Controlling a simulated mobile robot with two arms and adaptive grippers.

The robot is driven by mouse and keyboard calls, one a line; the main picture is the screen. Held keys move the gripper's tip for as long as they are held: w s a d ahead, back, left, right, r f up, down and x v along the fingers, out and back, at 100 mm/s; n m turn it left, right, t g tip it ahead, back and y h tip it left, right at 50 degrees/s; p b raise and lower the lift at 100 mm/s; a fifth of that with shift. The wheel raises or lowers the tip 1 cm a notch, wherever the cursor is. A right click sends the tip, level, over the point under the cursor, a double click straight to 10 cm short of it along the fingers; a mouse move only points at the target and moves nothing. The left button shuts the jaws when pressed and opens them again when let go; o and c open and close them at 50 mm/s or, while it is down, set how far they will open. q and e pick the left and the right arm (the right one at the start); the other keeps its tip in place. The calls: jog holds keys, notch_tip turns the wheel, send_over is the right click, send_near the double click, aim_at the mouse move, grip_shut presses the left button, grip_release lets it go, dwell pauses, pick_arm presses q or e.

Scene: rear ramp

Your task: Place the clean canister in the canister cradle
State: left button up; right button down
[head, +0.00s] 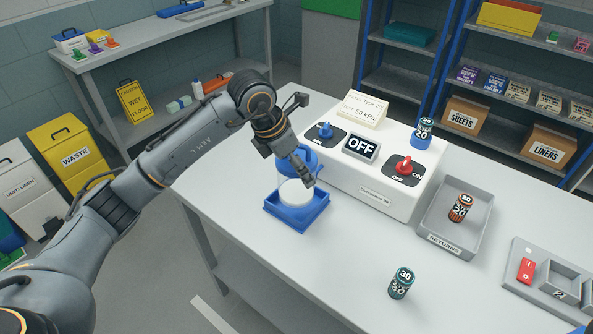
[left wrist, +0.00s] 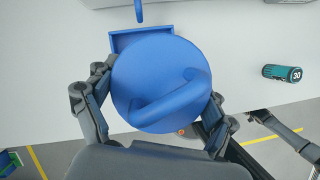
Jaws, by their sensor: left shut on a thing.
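The canister has a round blue lid with a bar handle (left wrist: 165,100); in the head view its lid (head: 297,160) sits over a clear body. My left gripper (head: 303,172) is shut on the canister, its fingers on either side of the lid in the left wrist view (left wrist: 158,108). The blue cradle (head: 297,222) is a square tray on the table, directly beneath or around the canister; its back corner shows in the left wrist view (left wrist: 125,42). A white disc (head: 296,192) shows at the cradle. I cannot tell whether the canister's base touches the cradle.
A white control box (head: 370,160) with blue and red knobs and an OFF sign stands behind the cradle. A grey returns tray (head: 440,228) holds a red-brown cylinder (head: 461,208). A teal cylinder marked 30 (head: 401,283) stands at the front. The table between is clear.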

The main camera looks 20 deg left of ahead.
pick_arm(q)
jog(key=shift+w+a+f, duration=0.2)
jog(key=shift+w+f, duration=0.75)
jog(key=shift+f, duration=0.1)
notch_tip(320, 180, down, 3)
jog(key=shift+w+p, duration=0.1)
jog(key=shift+p, duration=1.15)
jog(key=shift+f, duration=0.15)
pick_arm(e)
jog(key=r, duration=0.1)
jog(key=w+r, duration=0.1)
jog(key=shift+r, duration=0.4)
pick_arm(q)
jog(key=shift+f, duration=0.1)
pick_arm(e)
jog(key=shift+s+f, duration=0.1)
pick_arm(q)
jog(key=shift+f+b, duration=0.2)
jog(key=shift+b, duration=0.1)
jog(key=o, duration=1.2)
pick_arm(e)
jog(key=shift+f, duration=0.1)
pick_arm(q)
jog(key=shift+r, duration=0.15)
